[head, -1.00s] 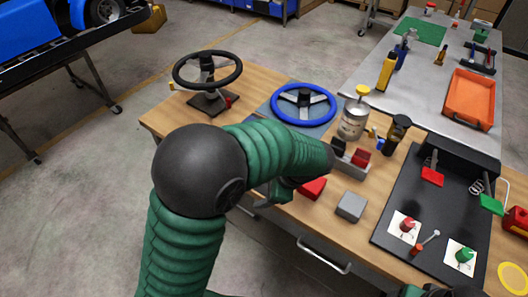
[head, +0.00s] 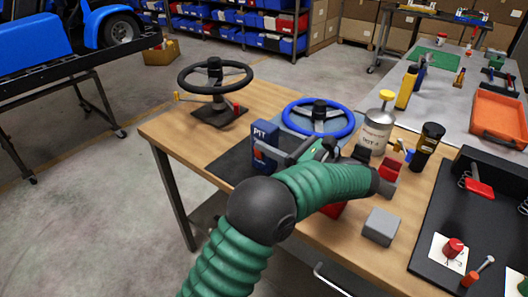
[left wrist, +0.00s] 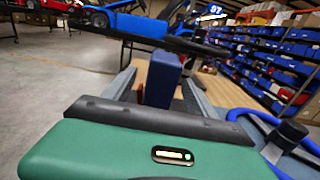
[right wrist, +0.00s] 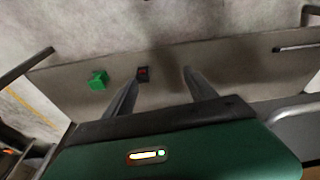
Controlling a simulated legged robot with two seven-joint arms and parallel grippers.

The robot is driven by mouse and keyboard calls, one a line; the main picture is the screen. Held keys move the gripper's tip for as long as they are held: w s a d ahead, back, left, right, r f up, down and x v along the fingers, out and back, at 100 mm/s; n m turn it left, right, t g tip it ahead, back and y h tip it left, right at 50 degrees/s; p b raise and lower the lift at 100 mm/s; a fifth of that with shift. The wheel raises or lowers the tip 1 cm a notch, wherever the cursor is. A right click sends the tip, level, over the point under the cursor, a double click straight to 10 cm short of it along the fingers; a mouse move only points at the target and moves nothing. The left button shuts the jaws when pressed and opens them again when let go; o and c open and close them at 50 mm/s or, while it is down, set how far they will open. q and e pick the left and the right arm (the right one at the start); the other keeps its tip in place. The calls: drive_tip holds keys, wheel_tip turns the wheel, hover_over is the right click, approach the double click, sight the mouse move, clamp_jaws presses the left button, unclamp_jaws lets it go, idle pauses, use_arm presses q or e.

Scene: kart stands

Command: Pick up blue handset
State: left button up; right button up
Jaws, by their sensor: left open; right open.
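The blue handset (head: 265,146), marked PIT, stands upright on a dark mat (head: 236,163) near the left side of the wooden bench. In the left wrist view the handset (left wrist: 162,79) shows between the two fingers of my open left gripper (left wrist: 160,92). In the head view my left gripper (head: 283,157) is close beside the handset, on its right. I cannot tell whether the fingers touch it. My right gripper (right wrist: 158,85) is open and empty in the right wrist view, and is out of the head view.
A black steering wheel (head: 215,76) on a stand is behind the handset to the left. A blue steering wheel (head: 318,133) lies behind my gripper. A metal can (head: 376,132), a dark bottle (head: 428,146) and a grey block (head: 381,226) stand to the right.

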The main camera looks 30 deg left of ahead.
sight(256, 132)
use_arm(q)
drive_tip(key=shift+a, duration=0.6)
drive_tip(key=a, duration=0.1)
drive_tip(key=a+b, duration=0.1)
drive_tip(key=a, duration=0.1)
drive_tip(key=w+a+b, duration=0.1)
drive_tip(key=a, duration=0.1)
drive_tip(key=shift+f, duration=0.25)
drive_tip(key=shift+s+a, duration=0.1)
drive_tip(key=shift+a, duration=0.1)
drive_tip(key=shift+d, duration=0.2)
drive_tip(key=c, duration=0.9)
drive_tip(key=shift+r, duration=0.1)
clamp_jaws()
